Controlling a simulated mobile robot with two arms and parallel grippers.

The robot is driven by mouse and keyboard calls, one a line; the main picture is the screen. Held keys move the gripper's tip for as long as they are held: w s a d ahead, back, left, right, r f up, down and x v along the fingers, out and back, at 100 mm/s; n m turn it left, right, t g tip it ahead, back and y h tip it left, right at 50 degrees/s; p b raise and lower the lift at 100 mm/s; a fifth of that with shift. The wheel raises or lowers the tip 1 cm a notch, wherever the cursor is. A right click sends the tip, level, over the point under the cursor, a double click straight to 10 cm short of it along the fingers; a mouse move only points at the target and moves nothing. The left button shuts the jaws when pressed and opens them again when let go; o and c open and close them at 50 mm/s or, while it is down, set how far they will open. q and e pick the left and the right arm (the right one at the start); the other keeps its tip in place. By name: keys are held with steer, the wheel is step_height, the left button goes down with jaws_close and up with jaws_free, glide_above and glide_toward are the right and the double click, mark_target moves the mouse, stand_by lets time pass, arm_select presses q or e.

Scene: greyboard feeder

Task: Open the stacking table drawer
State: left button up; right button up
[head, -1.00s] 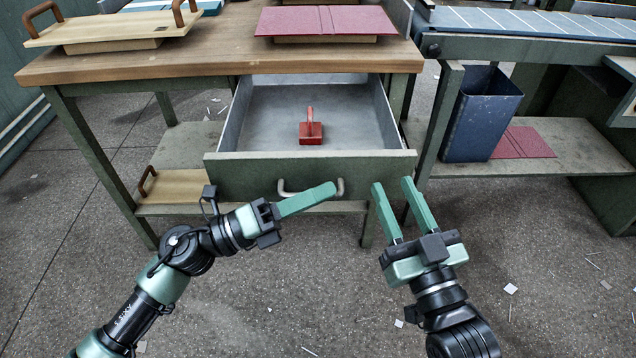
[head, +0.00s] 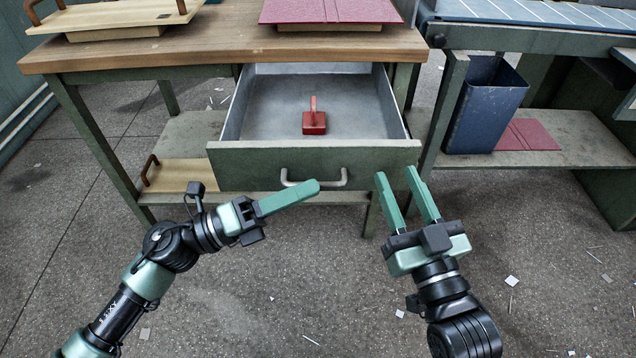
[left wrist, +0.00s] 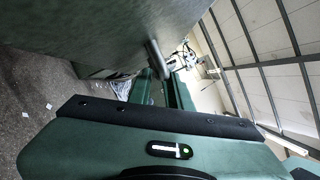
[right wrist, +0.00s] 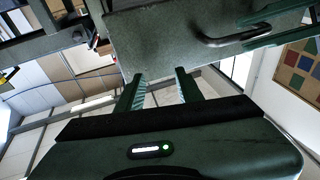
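The stacking table drawer (head: 240,168) is pulled out from under the wooden table top (head: 230,52), its grey inside showing. A red block-shaped tool with an upright grip (head: 314,122) sits in it. The drawer's bar handle (head: 338,182) is on the green front; it also shows in the left wrist view (left wrist: 157,58). My left gripper (head: 312,188) is just in front of the handle, overlapping it in the head view; its fingers show a gap in the left wrist view. Contact with the handle cannot be told. My right gripper (head: 396,176) is open and empty, near the drawer's right front corner.
A dark red folded board (head: 330,12) and a handled wooden board (head: 110,18) lie on the table top. A blue bin (head: 485,110) and another red board (head: 525,135) stand on a shelf at the right. Floor in front is clear except for paper scraps.

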arm_select(q)
steer(key=v, duration=0.4)
steer(key=shift+a, duration=0.25)
steer(key=shift+s+a+f, duration=0.1)
